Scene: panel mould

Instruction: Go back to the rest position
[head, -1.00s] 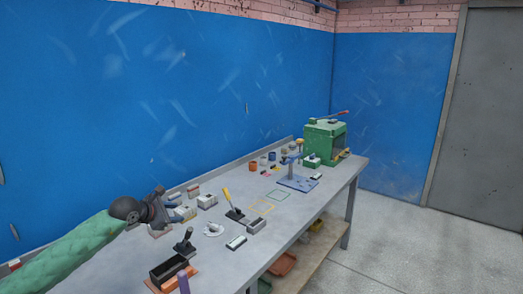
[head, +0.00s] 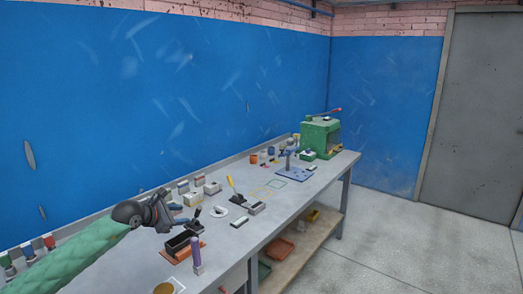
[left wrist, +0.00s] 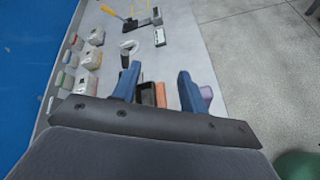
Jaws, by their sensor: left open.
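My left gripper (head: 185,217) is above the near left part of the grey workbench (head: 226,234), its arm in a green sleeve coming in from the left. In the left wrist view its two blue fingers (left wrist: 158,88) stand apart with nothing between them. Below and beyond them is a black open mould box (left wrist: 149,94) on an orange base. The same black box (head: 181,243) shows in the head view just below the gripper. My right gripper is not in view.
A purple cylinder (head: 197,256) stands at the bench's front edge. A yellow-handled tool (head: 233,187), a white ring (head: 220,211) and several small boxes (head: 193,199) lie farther on. A green machine (head: 320,138) stands at the far end. The floor (head: 400,220) at right is clear.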

